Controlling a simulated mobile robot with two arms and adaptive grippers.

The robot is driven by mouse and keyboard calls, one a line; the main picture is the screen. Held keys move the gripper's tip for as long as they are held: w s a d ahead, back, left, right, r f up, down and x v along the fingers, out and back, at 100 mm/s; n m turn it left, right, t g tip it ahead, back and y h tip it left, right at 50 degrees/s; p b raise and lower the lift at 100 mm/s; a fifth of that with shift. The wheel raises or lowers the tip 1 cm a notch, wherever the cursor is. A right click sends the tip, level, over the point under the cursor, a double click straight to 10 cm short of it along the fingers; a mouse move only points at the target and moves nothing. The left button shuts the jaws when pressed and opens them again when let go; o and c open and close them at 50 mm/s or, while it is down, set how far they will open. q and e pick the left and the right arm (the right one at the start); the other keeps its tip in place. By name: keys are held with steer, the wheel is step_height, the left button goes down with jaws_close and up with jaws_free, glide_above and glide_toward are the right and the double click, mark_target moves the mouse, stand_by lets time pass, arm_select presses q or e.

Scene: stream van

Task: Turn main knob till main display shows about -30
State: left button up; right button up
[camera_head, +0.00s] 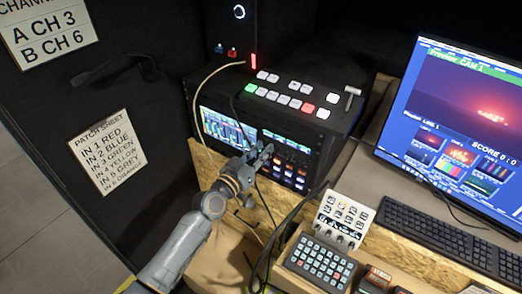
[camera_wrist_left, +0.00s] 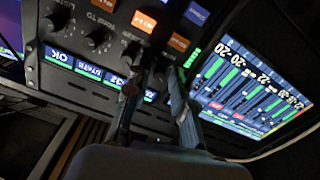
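The dark rack unit in the head view carries a lit meter screen (camera_head: 228,130) and, right of it, a panel of knobs and buttons (camera_head: 290,165). My left gripper (camera_head: 262,152) is at this panel, near its small display strip. In the left wrist view the panel appears upside down. My left gripper's two fingers (camera_wrist_left: 156,78) are parted, with a dark knob (camera_wrist_left: 159,73) showing between their tips; contact cannot be told. Small blue displays (camera_wrist_left: 88,70) run beside the knobs; one seems to read about -33, partly covered by a finger. My right gripper is not in view.
A switcher with lit buttons (camera_head: 290,97) sits above the panel. Cables (camera_head: 267,215) hang close to my left arm. A white pad controller (camera_head: 345,215), a black keypad (camera_head: 318,262), a keyboard (camera_head: 450,238) and a monitor (camera_head: 465,110) are to the right.

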arm_select(q)
steer(key=shift+c, duration=0.2)
jaws_close()
steer(key=shift+n, duration=0.3)
steer(key=shift+o, duration=0.2)
jaws_free()
steer(key=shift+s+a, duration=0.1)
steer(key=shift+s, duration=0.05)
steer(key=v, duration=1.1)
steer(key=shift+s+a, duration=0.2)
steer(key=shift+s, duration=0.1)
steer(key=shift+f, duration=0.1)
